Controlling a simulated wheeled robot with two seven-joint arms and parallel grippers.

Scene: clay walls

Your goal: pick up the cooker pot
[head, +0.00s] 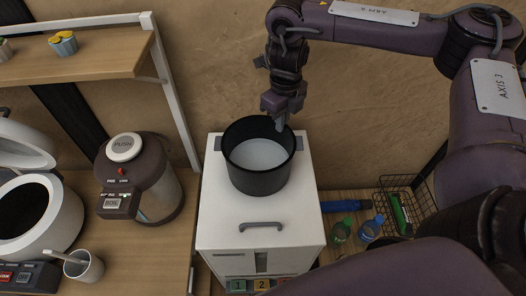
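The cooker pot (257,178) is black, round and uncovered, with a pale grey inside. It stands upright on top of a white cabinet (258,217), toward the back. My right gripper (281,121) points down at the pot's back right rim. Its fingertips overlap the rim in the picture, and I cannot tell whether they touch it or whether the fingers are open or closed. Any pot handle on that side is hidden. My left gripper is not in view.
A rice cooker (37,222), a white cup (83,267) and a push-top water boiler (146,180) stand left of the cabinet. A wooden shelf (75,58) is above them. Bottles (370,228) and a wire basket (407,201) are at right.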

